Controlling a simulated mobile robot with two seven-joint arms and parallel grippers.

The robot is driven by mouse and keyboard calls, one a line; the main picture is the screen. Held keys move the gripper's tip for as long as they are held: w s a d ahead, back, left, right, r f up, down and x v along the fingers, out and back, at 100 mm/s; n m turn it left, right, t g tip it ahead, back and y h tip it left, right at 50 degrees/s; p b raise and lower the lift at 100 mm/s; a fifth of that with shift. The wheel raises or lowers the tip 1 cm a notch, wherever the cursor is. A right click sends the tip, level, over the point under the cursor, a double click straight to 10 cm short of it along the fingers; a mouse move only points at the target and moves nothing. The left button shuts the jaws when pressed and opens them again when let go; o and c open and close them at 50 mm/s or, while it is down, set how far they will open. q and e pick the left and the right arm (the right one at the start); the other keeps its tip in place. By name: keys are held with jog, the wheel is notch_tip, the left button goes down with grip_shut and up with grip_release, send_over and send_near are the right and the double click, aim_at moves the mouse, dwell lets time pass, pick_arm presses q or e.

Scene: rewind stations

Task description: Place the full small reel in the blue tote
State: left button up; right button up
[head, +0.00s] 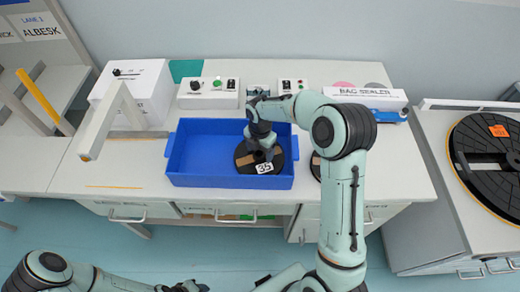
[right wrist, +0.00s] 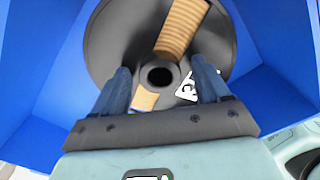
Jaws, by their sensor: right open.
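The small reel (head: 243,156) is a black disc with a tan band and a white label reading 35. It is inside the blue tote (head: 205,180), in its right half. In the right wrist view the reel (right wrist: 120,45) has blue tote walls (right wrist: 45,85) around it. My right gripper (head: 262,149) is open at the reel's hub. In the right wrist view its fingers (right wrist: 161,78) stand on either side of the hub hole, with gaps visible. My left gripper (head: 185,287) is partly cut off at the bottom edge, and its jaws are unclear.
Another black disc (head: 315,168) is mostly hidden behind my right arm. A white sealer (head: 135,92) stands left of the tote, with control boxes (head: 208,93) behind it. A large black reel (head: 490,150) lies on the right-hand station. The bench left of the tote has clear room.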

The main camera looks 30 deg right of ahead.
pick_arm(q)
jog(key=shift+w+r+p, duration=0.6)
jog(key=shift+w+r, duration=0.15)
pick_arm(e)
notch_tip(320, 180, up, 12)
jog(key=shift+r, duration=0.2)
pick_arm(q)
jog(key=shift+s, duration=0.1)
pick_arm(e)
jog(key=shift+s+f, duration=0.1)
